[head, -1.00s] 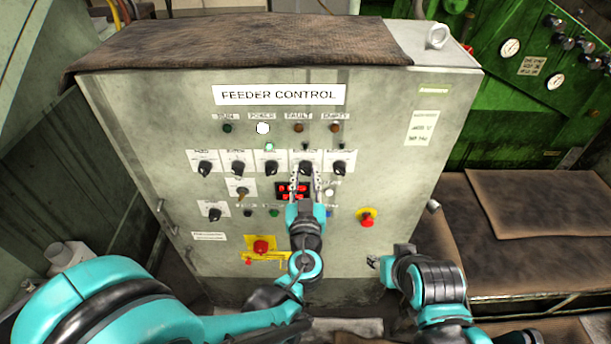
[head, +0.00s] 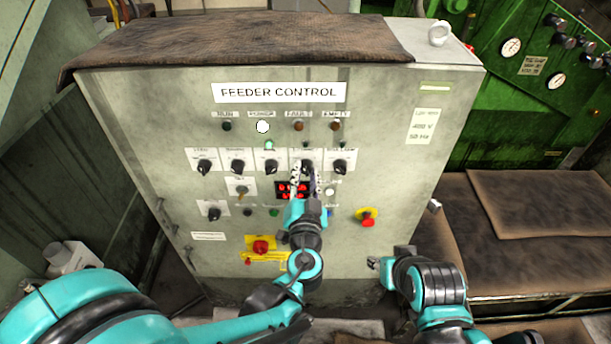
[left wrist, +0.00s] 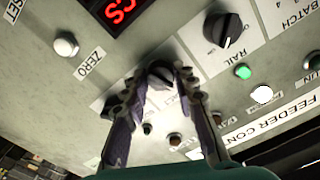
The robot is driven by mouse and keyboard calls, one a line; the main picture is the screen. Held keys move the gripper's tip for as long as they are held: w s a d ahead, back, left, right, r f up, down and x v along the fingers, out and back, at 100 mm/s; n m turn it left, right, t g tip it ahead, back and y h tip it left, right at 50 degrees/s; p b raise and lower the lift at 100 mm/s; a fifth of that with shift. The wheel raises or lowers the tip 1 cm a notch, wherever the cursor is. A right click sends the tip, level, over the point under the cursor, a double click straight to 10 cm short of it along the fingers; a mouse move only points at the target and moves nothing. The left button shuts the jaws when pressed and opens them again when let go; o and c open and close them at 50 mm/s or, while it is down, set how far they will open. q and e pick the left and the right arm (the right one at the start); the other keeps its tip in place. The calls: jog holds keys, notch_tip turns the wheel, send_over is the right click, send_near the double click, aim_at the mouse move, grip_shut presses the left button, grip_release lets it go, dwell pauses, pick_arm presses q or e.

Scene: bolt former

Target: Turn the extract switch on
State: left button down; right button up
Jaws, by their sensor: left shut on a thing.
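The grey feeder control panel (head: 390,190) has a row of black rotary knobs. My left gripper (head: 306,168) is shut on the fourth knob from the left (head: 307,165), with one finger on each side. In the left wrist view, this black knob (left wrist: 160,78) sits between the fingertips, beside the RAIL knob (left wrist: 222,32). Its label is mostly hidden and I cannot read it as extract. The small lamp above it (head: 306,145) looks dark. My right gripper (head: 373,263) is low in front of the panel, apart from it; its jaws are too small to judge.
A red digit display (head: 284,189) lies just below the held knob. The RAIL lamp (head: 269,145) is lit green. A red emergency button (head: 367,221) and a red switch on yellow (head: 261,247) stick out lower down. Other knobs stand close on both sides.

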pick_arm(q)
jog(key=m, duration=0.6)
jog(key=shift+b, duration=0.35)
jog(key=m, duration=0.6)
jog(key=shift+r+m, duration=0.1)
jog(key=shift+m, duration=0.2)
jog(key=c, duration=1.2)
grip_release()
jog(key=s, duration=1.2)
